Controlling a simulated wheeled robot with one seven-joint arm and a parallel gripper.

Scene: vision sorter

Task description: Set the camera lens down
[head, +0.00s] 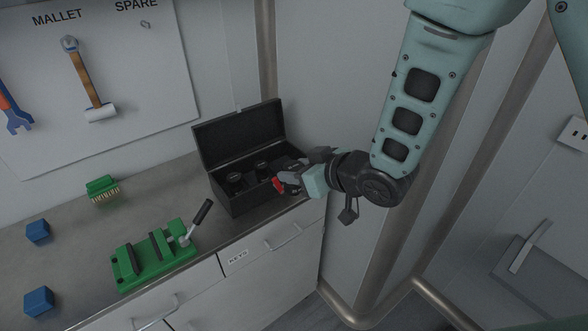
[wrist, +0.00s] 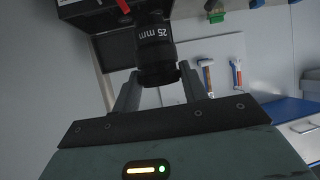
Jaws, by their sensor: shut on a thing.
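The camera lens (wrist: 155,45) is a black cylinder marked "25 mm". In the wrist view it is between the two fingers of my gripper (wrist: 160,88), which is shut on it. In the head view my gripper (head: 289,182) is at the right front corner of an open black case (head: 245,202), and I cannot clearly make out the held lens there. Two dark round shapes, which look like lenses (head: 235,180), are inside the case. In the wrist view the dark case (wrist: 98,18) is just beyond the lens; whether they touch cannot be told.
The case stands at the right end of a grey counter (head: 150,205), its lid raised at the back. A green vise (head: 150,258), a green brush (head: 103,189) and blue cubes (head: 38,231) are to the left. A tool board (head: 120,120) hangs behind. Bare counter lies left of the case.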

